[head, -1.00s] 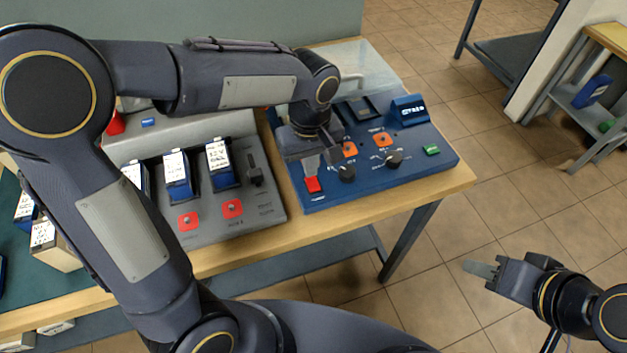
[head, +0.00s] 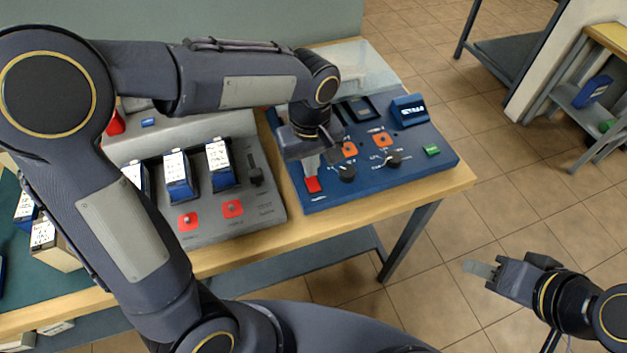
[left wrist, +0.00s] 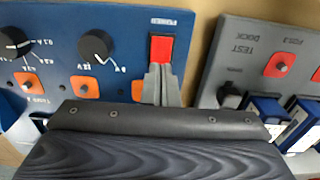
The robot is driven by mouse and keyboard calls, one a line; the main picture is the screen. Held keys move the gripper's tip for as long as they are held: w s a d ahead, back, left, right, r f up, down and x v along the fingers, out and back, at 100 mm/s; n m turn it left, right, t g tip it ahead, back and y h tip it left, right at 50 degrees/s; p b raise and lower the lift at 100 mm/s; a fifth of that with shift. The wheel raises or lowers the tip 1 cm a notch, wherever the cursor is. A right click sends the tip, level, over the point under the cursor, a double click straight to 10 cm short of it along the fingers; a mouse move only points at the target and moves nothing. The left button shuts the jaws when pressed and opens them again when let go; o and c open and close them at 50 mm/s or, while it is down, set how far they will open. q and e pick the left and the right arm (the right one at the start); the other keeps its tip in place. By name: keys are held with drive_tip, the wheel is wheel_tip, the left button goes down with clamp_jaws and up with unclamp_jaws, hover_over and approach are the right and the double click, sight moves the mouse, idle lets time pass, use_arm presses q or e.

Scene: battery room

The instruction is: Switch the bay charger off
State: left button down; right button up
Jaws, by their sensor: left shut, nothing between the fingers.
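The blue charger panel (head: 425,160) sits on the right end of the wooden bench, with dark knobs, orange-backed switches and a green piece. A red rocker switch (head: 313,185) is at its front left corner; it also shows in the left wrist view (left wrist: 161,48) beside a small label. My left gripper (head: 312,168) is shut and empty, pointing down with its tips at the red switch. In the left wrist view the fingertips (left wrist: 160,74) overlap the switch's near edge; I cannot tell whether they touch it. My right gripper (head: 480,268) hangs over the floor, away from the bench.
A grey test dock (head: 265,208) with blue batteries (head: 221,165) and two red-backed switches stands left of the charger panel. My left arm hides part of the bench. A shelf (head: 590,110) stands at the far right.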

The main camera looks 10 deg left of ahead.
use_arm(q)
drive_tip(key=shift+f+b, duration=0.7)
drive_tip(key=shift+f, duration=0.25)
idle(0.6)
drive_tip(key=shift+r, duration=0.1)
wheel_tip(320, 180, up, 7)
drive_tip(key=p, duration=0.6)
idle(0.5)
drive_tip(key=s+a+r+m+t+h, duration=0.1)
drive_tip(key=s+a, duration=0.3)
drive_tip(key=s, duration=0.4)
drive_tip(key=s+a+r+m+t+h, duration=0.2)
drive_tip(key=s+a+m+t, duration=0.2)
drive_tip(key=s, duration=0.4)
drive_tip(key=shift+a+t+h, duration=0.3)
drive_tip(key=shift+a+h, duration=0.1)
drive_tip(key=shift+a, duration=0.2)
